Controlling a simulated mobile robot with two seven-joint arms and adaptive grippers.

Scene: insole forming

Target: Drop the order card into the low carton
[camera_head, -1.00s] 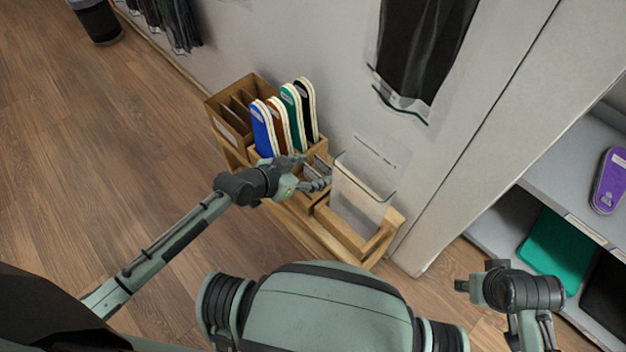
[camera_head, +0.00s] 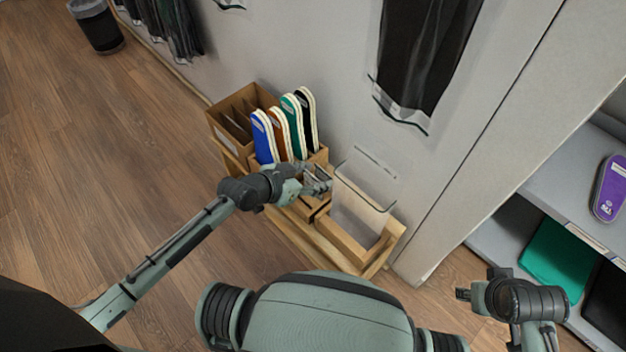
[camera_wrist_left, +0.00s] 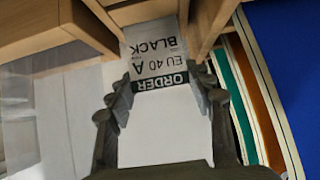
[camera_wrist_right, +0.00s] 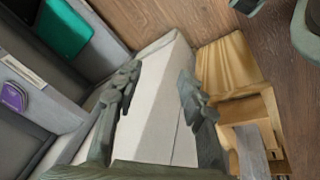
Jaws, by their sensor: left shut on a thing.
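My left gripper (camera_head: 318,181) is shut on the white order card (camera_wrist_left: 163,80), which is printed "ORDER EU 40 A BLACK" in the left wrist view. It is over the wooden stand (camera_head: 300,232), between the upright insoles and the clear sheet. A brown box with dividers (camera_head: 226,128) stands at the stand's left end, and a low open wooden box (camera_head: 345,245) at its right end. I cannot tell which of these is the low carton. My right gripper (camera_wrist_right: 157,95) is open and empty; in the head view it is at the lower right.
Blue, orange, green and black insoles (camera_head: 263,137) stand upright behind the left gripper. A clear sheet (camera_head: 360,203) rises from the right box. A wall is behind. Shelves (camera_head: 495,240) with green and purple items are at the right.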

